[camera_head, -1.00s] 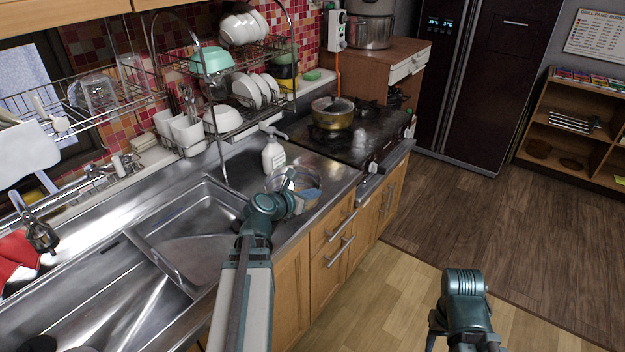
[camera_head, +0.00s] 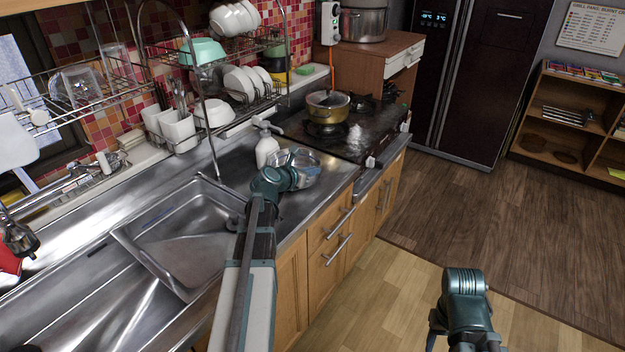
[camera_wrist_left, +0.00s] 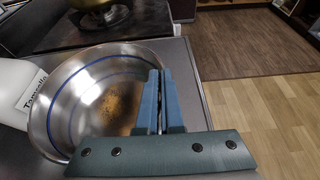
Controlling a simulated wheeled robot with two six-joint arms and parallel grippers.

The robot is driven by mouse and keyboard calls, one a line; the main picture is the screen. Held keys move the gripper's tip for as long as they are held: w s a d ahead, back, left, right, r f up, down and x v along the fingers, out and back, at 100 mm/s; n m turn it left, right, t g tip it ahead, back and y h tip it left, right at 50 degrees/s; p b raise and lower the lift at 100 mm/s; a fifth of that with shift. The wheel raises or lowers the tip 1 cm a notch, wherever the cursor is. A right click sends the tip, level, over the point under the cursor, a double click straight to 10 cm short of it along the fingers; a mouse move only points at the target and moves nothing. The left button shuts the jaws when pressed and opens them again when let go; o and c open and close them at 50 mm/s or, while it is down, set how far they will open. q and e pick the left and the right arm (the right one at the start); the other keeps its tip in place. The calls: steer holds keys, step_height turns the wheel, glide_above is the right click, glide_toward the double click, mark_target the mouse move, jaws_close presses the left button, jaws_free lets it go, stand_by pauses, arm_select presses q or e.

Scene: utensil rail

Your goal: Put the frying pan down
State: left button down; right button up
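The frying pan (camera_head: 280,157) is a shiny steel round pan above or on the counter, between the white pump bottle and the stove. In the left wrist view the pan (camera_wrist_left: 98,100) has a blue line around its inside and brownish marks on its bottom. My left gripper (camera_head: 310,172) is at the pan's near right side. Its blue fingers (camera_wrist_left: 160,100) are close together at the pan's rim, with a thin strip between them. The handle is hidden. I cannot tell whether the pan's bottom touches the counter.
The white pump bottle (camera_head: 265,147) stands close beside the pan. A lidded brass-coloured pot (camera_head: 328,107) sits on the stove (camera_head: 362,140) beyond. The sink (camera_head: 185,245) lies left of my left arm. A dish rack (camera_head: 280,92) stands behind.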

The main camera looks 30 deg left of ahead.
arm_select(q)
steer(key=shift+f, duration=0.7)
arm_select(e)
steer(key=shift+s+a+f, duration=0.1)
steer(key=shift+f, duration=0.6)
arm_select(q)
steer(key=shift+f+b, duration=0.2)
steer(key=shift+b, duration=0.25)
steer(key=c, duration=1.1)
jaws_free()
arm_select(e)
steer(key=shift+f, duration=0.15)
arm_select(q)
steer(key=shift+r, duration=0.2)
steer(key=shift+s+r+p, duration=0.2)
steer(key=shift+s+p, duration=0.05)
steer(key=shift+p, duration=0.2)
steer(key=p+v, duration=0.4)
steer(key=v, duration=0.7)
steer(key=shift+s, duration=0.3)
arm_select(e)
step_height(320, 180, up, 5)
steer(key=shift+f, duration=0.1)
